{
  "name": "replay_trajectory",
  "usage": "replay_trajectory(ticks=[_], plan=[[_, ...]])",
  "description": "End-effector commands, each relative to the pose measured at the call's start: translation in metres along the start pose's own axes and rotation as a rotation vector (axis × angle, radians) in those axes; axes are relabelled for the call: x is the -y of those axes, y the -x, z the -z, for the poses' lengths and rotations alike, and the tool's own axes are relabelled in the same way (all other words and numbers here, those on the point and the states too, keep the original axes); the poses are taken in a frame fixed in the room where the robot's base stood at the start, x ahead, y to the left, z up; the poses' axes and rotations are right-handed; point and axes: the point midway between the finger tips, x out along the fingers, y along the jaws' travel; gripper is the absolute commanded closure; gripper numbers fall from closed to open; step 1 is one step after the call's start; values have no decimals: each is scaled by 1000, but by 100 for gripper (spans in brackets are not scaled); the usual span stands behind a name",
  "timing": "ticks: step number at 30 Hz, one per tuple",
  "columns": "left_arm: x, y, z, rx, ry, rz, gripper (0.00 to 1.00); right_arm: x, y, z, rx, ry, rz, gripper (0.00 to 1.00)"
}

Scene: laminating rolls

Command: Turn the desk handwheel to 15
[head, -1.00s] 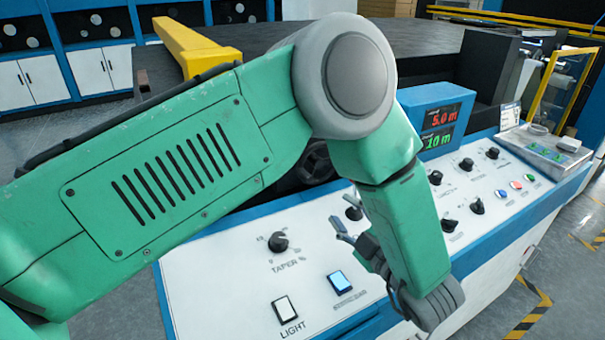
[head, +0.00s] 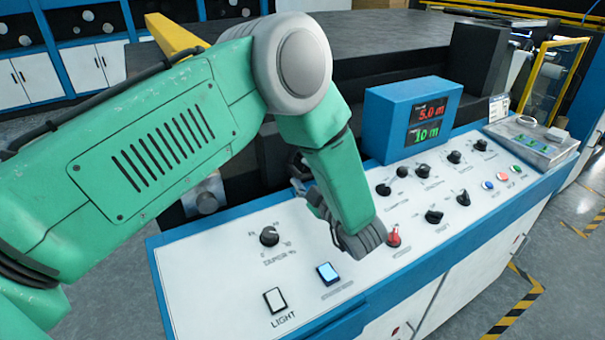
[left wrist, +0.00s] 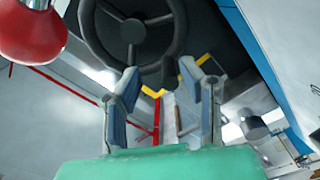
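The dark handwheel (left wrist: 112,42) shows at the top of the left wrist view, with spokes, a grey hub and a black handle knob (left wrist: 168,72). In the head view it is mostly hidden behind my left arm. My left gripper (left wrist: 160,76) is open, its two fingers apart with the knob seen between their tips. I cannot tell whether they touch it. In the head view the left gripper (head: 302,187) is partly hidden behind my forearm. The blue display box (head: 412,115) reads 5.0 m in red and 10 m in green. My right gripper is not in view.
The white sloped console (head: 235,285) carries several black knobs, a lit blue button (head: 327,273) and a white LIGHT switch (head: 275,299). A red knob (head: 393,238) is close beside my left wrist. A grey box (head: 530,142) stands at the right end.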

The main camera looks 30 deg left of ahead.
Motion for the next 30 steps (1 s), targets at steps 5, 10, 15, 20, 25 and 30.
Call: replay_trajectory(ticks=[5, 10, 15, 20, 25, 30], plan=[[6, -9, 3, 2, 3, 8, 90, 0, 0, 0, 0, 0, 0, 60], [8, -14, 5, 0, 4, 12, 100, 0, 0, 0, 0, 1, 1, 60], [7, -12, 5, -6, 2, 10, 100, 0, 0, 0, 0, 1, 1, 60], [5, -10, 4, -7, 1, 8, 100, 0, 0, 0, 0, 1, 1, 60], [6, -8, 3, -6, 14, 7, 100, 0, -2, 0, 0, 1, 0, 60], [9, -6, 0, -5, 70, 6, 100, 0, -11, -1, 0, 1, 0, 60]])
